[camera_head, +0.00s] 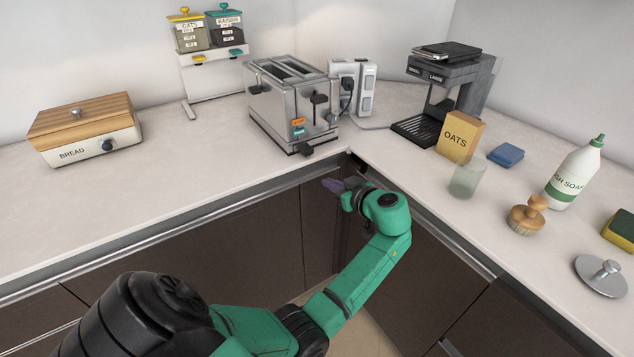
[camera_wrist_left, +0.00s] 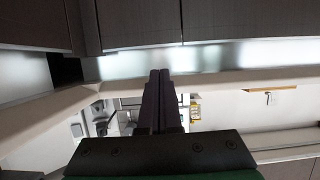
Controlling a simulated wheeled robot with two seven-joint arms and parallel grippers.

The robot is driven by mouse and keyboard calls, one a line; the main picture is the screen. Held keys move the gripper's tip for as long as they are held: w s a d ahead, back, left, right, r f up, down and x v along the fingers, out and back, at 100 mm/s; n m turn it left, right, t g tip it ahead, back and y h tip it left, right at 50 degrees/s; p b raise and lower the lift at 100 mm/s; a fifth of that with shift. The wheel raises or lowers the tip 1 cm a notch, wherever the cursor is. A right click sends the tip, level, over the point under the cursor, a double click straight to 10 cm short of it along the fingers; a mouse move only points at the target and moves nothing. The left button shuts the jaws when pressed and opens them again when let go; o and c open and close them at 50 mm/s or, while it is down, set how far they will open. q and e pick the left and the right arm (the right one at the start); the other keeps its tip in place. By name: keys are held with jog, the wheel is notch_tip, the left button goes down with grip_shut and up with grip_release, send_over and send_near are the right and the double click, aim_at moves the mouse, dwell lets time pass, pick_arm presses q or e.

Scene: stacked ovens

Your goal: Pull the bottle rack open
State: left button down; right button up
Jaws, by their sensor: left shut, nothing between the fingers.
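No bottle rack can be made out in either view; only closed dark cabinet fronts (camera_head: 250,244) show below the counter. My left gripper (camera_head: 333,185) is at the inner corner of the counter, just below its front edge and in front of the cabinet fronts. In the left wrist view its two dark fingers (camera_wrist_left: 160,95) are together and hold nothing. The cabinet fronts also fill the top of the wrist view (camera_wrist_left: 130,22), apart from the fingers as far as I can tell. My right gripper is out of view.
The counter (camera_head: 180,180) runs along two walls and meets at the corner. It carries a bread box (camera_head: 85,128), a toaster (camera_head: 290,100), a coffee machine (camera_head: 450,90), an oats box (camera_head: 460,137), a glass (camera_head: 466,180) and a soap bottle (camera_head: 573,175). A dark gap (camera_wrist_left: 65,68) shows beside the cabinets.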

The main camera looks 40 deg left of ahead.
pick_arm(q)
jog(key=p+x, duration=0.1)
jog(key=x, duration=0.9)
jog(key=shift+f, duration=0.1)
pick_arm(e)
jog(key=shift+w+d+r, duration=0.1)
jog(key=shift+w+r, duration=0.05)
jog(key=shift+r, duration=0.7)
pick_arm(q)
jog(key=shift+d, duration=0.1)
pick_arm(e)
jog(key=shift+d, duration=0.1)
